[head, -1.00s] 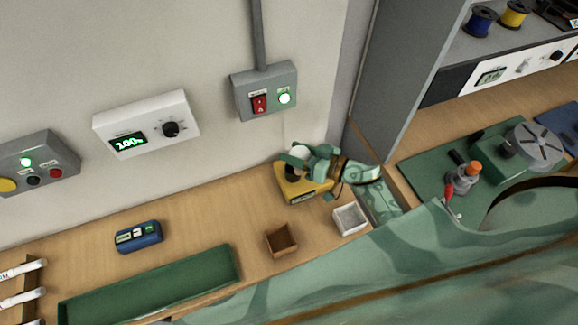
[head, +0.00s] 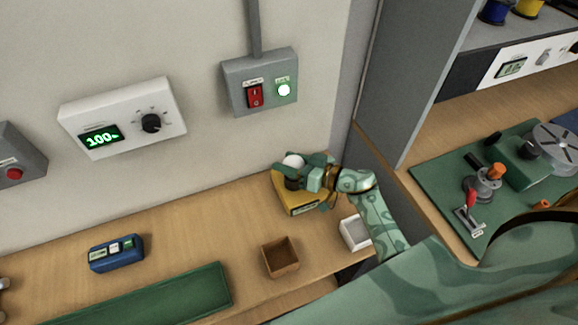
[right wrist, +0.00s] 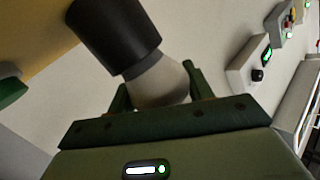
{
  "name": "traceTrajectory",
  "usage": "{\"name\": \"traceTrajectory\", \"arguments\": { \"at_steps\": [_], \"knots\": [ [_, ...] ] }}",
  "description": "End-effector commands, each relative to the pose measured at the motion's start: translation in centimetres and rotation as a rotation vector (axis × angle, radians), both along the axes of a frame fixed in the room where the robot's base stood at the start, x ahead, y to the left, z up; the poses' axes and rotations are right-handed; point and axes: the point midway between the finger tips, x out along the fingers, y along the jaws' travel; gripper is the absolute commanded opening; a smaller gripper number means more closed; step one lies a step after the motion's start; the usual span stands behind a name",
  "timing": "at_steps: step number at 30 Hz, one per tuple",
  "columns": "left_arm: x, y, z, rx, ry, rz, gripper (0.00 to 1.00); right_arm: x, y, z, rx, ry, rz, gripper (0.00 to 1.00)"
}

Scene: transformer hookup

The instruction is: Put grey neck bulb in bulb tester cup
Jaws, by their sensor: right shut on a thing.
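The yellow bulb tester (head: 300,202) stands on the bench against the wall, with a dark cup (head: 292,183) on top. The bulb's white globe (head: 293,160) shows above this cup. My right gripper (head: 308,173) reaches in from the right beside it. In the right wrist view, the gripper (right wrist: 157,92) is shut on the pale bulb (right wrist: 160,85). The bulb's grey neck meets the mouth of the black cup (right wrist: 115,35), roughly in line with it; how deep it sits is hidden. My left gripper is not in view.
A brown open box (head: 281,258) and a white open box (head: 355,232) stand in front of the tester. A blue device (head: 116,253) and a green tray (head: 165,300) lie left. A grey switch box (head: 260,82) with a lit green lamp is on the wall.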

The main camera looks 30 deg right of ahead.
Motion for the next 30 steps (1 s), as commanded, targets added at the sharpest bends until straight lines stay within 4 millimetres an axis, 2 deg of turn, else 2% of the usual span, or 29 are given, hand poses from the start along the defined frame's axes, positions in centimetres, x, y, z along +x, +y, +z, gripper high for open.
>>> {"name": "traceTrajectory", "arguments": {
  "at_steps": [9, 10, 12, 22, 26, 30],
  "knots": [
    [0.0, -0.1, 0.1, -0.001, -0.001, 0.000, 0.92, 0.0, 0.0, -0.1, 0.000, 0.000, 0.000, 0.16],
    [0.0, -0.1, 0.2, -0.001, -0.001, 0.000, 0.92, 0.0, 0.0, -0.1, -0.001, -0.001, 0.000, 0.59],
    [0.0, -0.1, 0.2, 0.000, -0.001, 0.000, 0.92, 0.0, 0.0, -0.1, -0.001, -0.001, 0.000, 0.73],
    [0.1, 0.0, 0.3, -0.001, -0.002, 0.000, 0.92, 0.0, 0.0, 0.4, 0.000, -0.001, 0.000, 0.73],
    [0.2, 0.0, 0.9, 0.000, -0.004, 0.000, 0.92, -1.7, -1.2, 0.6, -0.003, 0.002, -0.001, 0.73],
    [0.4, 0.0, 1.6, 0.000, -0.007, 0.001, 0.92, -4.5, -3.2, 1.1, -0.005, 0.002, 0.001, 0.73]
  ]
}}
